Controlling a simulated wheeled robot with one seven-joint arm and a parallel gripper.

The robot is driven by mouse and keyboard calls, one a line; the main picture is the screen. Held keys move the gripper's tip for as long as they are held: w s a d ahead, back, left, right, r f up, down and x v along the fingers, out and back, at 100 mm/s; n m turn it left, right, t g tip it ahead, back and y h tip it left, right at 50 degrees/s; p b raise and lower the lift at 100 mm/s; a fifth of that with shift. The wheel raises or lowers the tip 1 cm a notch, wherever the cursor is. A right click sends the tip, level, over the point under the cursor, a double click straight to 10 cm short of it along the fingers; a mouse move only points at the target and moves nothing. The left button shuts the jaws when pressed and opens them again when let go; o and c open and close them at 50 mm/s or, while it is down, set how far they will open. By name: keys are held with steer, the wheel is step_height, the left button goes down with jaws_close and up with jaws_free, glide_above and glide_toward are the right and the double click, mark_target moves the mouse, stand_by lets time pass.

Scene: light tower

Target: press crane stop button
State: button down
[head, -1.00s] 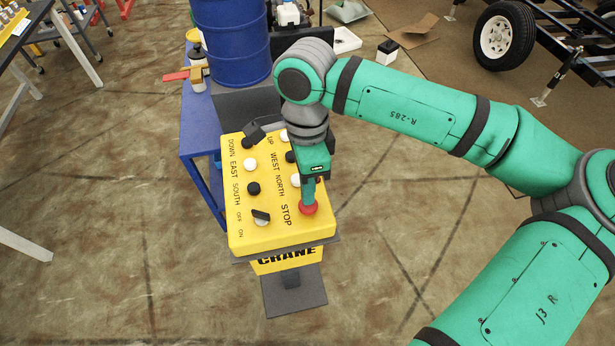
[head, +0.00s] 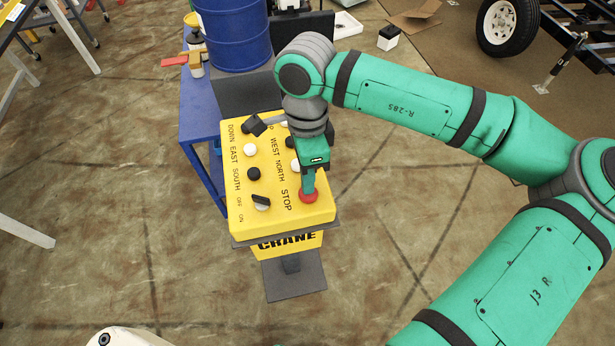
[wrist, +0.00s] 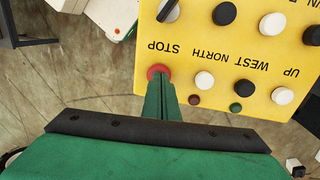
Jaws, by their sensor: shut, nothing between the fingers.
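The yellow crane control box (head: 270,221) stands on a dark pedestal with its labelled panel facing up. The red stop button (head: 309,196) is at the panel's near right corner, beside the word STOP. My gripper (head: 308,190) points down at it with shut, empty fingers, and the tips overlap the button in the head view. In the wrist view the shut green fingers (wrist: 157,84) reach the red button (wrist: 157,71) and cover part of it. I cannot tell whether the button is pressed in.
Black and white buttons and a rotary switch (head: 261,202) share the panel. A blue cart (head: 195,125) with a blue barrel (head: 233,35) stands behind the box. A trailer wheel (head: 507,27) is at the far right. The floor in front is clear.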

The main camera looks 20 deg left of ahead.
step_height(320, 180, up, 14)
steer(key=w, duration=0.1)
steer(key=shift+w+a, duration=0.35)
steer(key=shift+w, duration=0.05)
steer(key=shift+f, duration=0.1)
stand_by(0.4)
